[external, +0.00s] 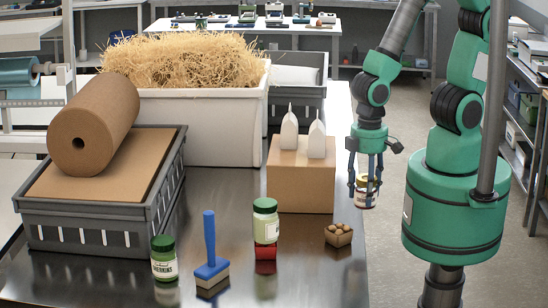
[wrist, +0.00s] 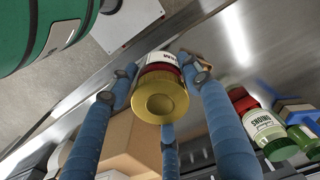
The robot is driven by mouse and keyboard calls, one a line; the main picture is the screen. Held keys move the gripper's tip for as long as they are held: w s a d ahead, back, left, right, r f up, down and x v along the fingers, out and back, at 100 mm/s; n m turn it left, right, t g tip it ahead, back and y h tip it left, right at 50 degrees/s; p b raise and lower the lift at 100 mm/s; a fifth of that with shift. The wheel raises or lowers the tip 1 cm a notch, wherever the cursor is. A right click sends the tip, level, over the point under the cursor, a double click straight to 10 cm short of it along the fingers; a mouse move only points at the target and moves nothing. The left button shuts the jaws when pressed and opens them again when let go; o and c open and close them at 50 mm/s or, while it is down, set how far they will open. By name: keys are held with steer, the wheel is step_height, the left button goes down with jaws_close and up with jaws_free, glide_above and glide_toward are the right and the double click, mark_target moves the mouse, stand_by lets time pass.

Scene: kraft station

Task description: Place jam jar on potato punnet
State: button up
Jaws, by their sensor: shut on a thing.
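The jam jar, with a gold lid and red contents, is held in my gripper (external: 366,180). In the external view the jar (external: 365,192) hangs upright near the table's right edge, above and behind the potato punnet. The potato punnet (external: 338,235) is a small brown tray of round potatoes on the steel table. In the wrist view my blue fingers close around the jar (wrist: 160,98), its gold lid facing the camera. A brown edge, likely the punnet (wrist: 203,57), shows just beyond the jar, mostly hidden by it and a finger.
A cardboard box (external: 300,185) with two white cartons stands left of my gripper. A green-lidded jar (external: 266,224) sits on a red tin (external: 265,259). A blue-handled brush (external: 211,250) and another green-lidded jar (external: 163,260) stand further left. The table around the punnet is clear.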

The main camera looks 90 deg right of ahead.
steer(key=w+a, duration=0.1)
steer(key=w, duration=0.1)
steer(key=w+a, duration=0.1)
steer(key=w, duration=0.1)
steer(key=w+a, duration=0.1)
steer(key=w, duration=0.1)
steer(key=shift+w+a+f, duration=0.1)
steer(key=shift+a+f, duration=0.2)
steer(key=shift+w+a, duration=0.1)
steer(key=shift+w, duration=0.05)
steer(key=shift+w+a+f, duration=0.1)
steer(key=shift+w+f, duration=0.1)
steer(key=shift+f, duration=1.6)
steer(key=shift+f+b, duration=0.15)
steer(key=shift+b, duration=0.15)
steer(key=o, duration=1.5)
steer(key=shift+c, duration=0.2)
